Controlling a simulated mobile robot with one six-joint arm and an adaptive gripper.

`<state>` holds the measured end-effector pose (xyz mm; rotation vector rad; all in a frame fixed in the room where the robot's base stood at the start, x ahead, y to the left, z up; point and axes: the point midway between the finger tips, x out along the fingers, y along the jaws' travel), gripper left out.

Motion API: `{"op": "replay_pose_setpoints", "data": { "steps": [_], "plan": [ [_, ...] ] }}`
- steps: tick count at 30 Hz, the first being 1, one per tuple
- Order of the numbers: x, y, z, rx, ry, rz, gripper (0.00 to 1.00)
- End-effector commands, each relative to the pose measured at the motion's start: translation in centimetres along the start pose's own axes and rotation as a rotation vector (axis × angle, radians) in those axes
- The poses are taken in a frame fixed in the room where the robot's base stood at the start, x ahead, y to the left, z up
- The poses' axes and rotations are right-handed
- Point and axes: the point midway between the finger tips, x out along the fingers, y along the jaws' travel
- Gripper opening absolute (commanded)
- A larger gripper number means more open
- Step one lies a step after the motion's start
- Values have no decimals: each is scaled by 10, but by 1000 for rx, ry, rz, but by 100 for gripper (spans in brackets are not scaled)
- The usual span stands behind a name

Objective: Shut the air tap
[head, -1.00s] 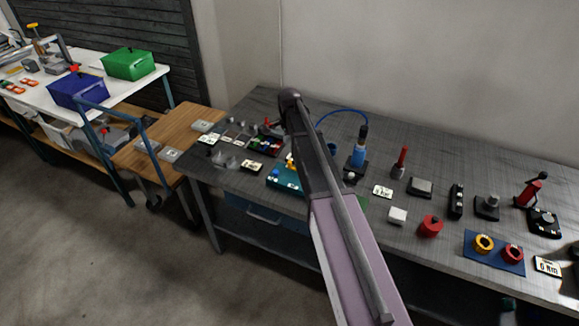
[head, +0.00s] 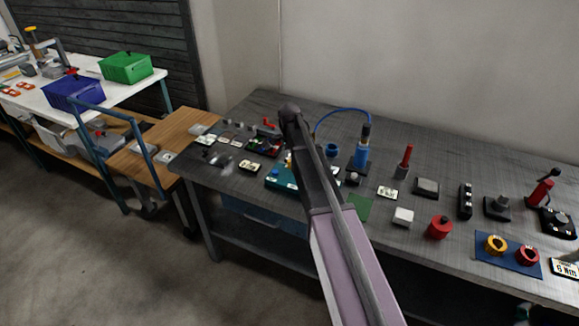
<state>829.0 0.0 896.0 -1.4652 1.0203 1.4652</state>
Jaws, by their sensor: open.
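I cannot pick out the air tap for certain. A blue hose (head: 343,109) arches from behind my arm to an upright blue device (head: 362,153) with a dark top, on the grey workbench (head: 322,238). A small red part (head: 269,122) stands farther left, near the back of the bench; it is too small to tell what it is. My arm reaches up across the middle of the view and hides part of the bench behind it. My gripper and its fingertips do not show clearly anywhere.
A teal box (head: 284,179) lies partly behind my arm. To the right stand a red pot (head: 439,228), a white block (head: 403,216) and a blue mat (head: 509,263) with two rings. A wooden table (head: 150,165) adjoins at left. The floor at lower left is clear.

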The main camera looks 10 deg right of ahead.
Motion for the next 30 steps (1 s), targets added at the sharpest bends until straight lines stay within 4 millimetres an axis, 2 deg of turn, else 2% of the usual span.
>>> {"op": "replay_pose_setpoints", "data": {
  "steps": [1, 7, 22, 27, 28, 30],
  "plan": [
    [7, 0, 0, 0, 0, 0, 58],
    [16, 0, 0, 0, 0, 0, 58],
    [19, 0, 1, -1, 0, 0, 58],
    [19, 0, 1, -1, 0, 0, 8],
    [19, 0, 1, -1, 0, 0, 0],
    [19, 0, 1, -1, 0, 0, 0]
  ]
}}
